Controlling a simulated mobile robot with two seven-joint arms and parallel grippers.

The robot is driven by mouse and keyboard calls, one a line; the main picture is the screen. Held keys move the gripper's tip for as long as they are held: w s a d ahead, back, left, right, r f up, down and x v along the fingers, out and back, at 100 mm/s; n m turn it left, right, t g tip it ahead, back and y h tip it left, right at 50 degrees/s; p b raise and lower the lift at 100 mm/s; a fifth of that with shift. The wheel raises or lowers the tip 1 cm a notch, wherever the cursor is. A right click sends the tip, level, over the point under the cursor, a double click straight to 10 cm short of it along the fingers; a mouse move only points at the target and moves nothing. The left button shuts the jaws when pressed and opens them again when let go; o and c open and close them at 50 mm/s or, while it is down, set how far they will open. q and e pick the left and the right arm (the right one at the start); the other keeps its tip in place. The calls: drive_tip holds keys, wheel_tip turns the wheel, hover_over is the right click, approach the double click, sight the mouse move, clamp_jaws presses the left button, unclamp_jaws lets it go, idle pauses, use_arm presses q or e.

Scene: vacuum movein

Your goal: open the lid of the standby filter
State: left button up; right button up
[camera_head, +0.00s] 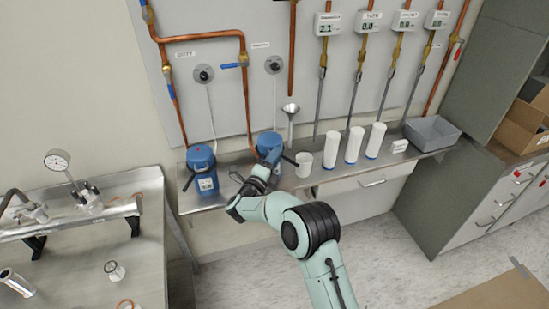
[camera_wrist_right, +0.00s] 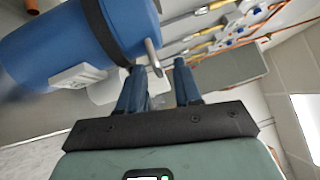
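Two blue filter canisters stand on the metal shelf. The left one (camera_head: 202,180) has a blue lid, a white label and a dark lever, and looks closed. The right one (camera_head: 268,142) is partly hidden behind my right gripper (camera_head: 268,167). I cannot read which is labelled standby. In the right wrist view a blue canister (camera_wrist_right: 50,45) with a black band fills the upper left. A pale metal lever (camera_wrist_right: 153,58) sticks out from it, close to the fingertips. My right gripper (camera_wrist_right: 158,80) is open, its fingers apart with nothing clearly between them. My left gripper is out of view.
A white cup (camera_head: 304,165), several white cylinders (camera_head: 354,146) and a grey bin (camera_head: 431,133) stand on the shelf to the right. A funnel (camera_head: 290,111) and copper pipes (camera_head: 247,100) rise behind. A steel bench (camera_head: 90,255) is at left.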

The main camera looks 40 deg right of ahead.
clamp_jaws()
idle(1.3)
